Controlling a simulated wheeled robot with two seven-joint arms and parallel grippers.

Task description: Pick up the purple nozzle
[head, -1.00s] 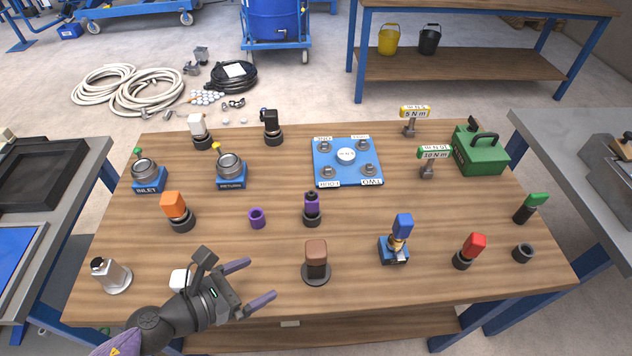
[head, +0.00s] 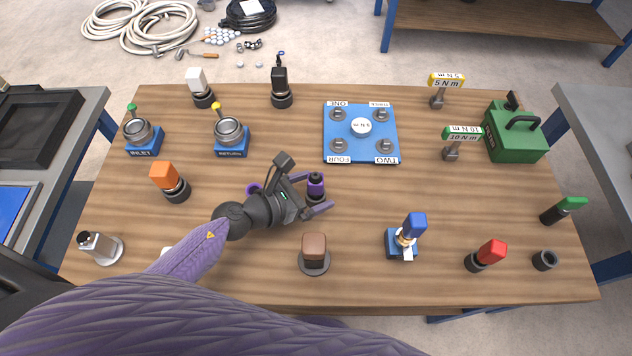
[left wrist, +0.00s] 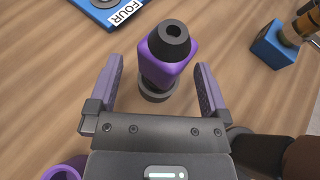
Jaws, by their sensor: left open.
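The purple nozzle (head: 316,185) stands upright near the middle of the table, with a black tip and a dark round base. In the left wrist view the purple nozzle (left wrist: 168,62) rises between the fingers, with a visible gap on each side. My left gripper (head: 318,192) is open around the nozzle, its two fingers on either side. It also shows in the left wrist view (left wrist: 158,88), with nothing held. My right gripper is out of view.
A purple ring (head: 254,190) lies mostly hidden behind my left gripper. A brown block on a round base (head: 314,252) stands in front of the nozzle. A blue plate (head: 345,150) lies behind it. A blue-topped piece (head: 413,228) stands to the right.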

